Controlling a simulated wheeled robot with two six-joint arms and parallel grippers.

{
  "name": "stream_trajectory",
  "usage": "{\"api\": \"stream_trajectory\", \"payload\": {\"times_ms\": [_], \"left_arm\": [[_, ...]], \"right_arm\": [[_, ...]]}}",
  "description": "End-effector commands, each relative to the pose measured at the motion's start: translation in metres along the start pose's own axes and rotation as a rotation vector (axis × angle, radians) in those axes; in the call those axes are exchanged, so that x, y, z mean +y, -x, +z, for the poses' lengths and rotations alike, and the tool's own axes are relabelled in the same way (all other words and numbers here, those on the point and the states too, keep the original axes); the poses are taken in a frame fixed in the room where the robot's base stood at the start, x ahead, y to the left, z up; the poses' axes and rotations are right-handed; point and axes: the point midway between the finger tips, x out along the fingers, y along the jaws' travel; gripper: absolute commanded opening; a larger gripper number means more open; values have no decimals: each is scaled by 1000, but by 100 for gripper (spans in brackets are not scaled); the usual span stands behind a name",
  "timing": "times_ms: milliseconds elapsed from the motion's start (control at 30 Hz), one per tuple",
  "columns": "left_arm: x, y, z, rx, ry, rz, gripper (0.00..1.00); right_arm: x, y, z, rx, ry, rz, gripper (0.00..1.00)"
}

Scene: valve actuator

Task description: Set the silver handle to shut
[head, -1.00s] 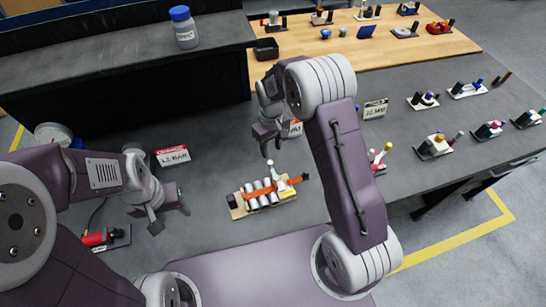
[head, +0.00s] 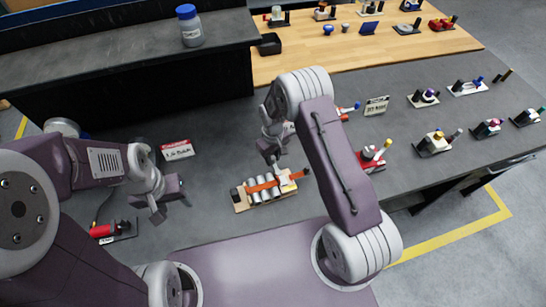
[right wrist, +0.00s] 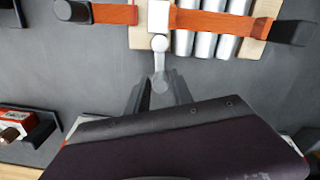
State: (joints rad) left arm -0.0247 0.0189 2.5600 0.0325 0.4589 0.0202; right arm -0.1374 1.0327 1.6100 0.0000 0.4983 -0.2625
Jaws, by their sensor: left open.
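The valve unit is a pale wooden board (head: 241,205) with several silver cylinders (head: 269,181) and an orange bar (head: 258,187) across them. The silver handle (right wrist: 160,58) shows in the right wrist view, reaching from the unit down toward my right gripper (right wrist: 161,93). The handle's end lies between the two dark fingers. I cannot tell whether they press on it. In the head view my right gripper (head: 270,152) is over the unit's far side and hides most of the handle. My left gripper (head: 172,202) is open and empty, left of the unit.
A red device (head: 101,231) is at the far left. Another red-and-white unit with a yellow-tipped lever (head: 373,156) is right of my right arm. The grey bench between my left gripper and the board is clear.

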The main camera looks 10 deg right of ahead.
Motion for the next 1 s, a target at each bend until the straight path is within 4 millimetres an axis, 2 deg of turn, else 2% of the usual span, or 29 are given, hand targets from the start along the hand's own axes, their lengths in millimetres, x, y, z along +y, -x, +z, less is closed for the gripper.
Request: {"api": "stream_trajectory", "payload": {"times_ms": [33, 67, 100, 467, 667, 1000], "left_arm": [[0, 0, 0, 0, 0, 0, 51], [0, 0, 0, 0, 0, 0, 51], [0, 0, 0, 0, 0, 0, 51], [0, -3, 0, 0, 0, 0, 51], [0, -9, 1, 0, 0, 0, 51], [0, -19, 2, 0, 0, 0, 51]], "right_arm": [[0, 0, 0, 0, 0, 0, 10], [0, 0, 0, 0, 0, 0, 2], [0, 0, 0, 0, 0, 0, 0], [2, 0, 1, 0, -46, 0, 0], [9, -1, 3, -1, -170, 0, 0], [22, -1, 11, -1, -486, 0, 0]]}}
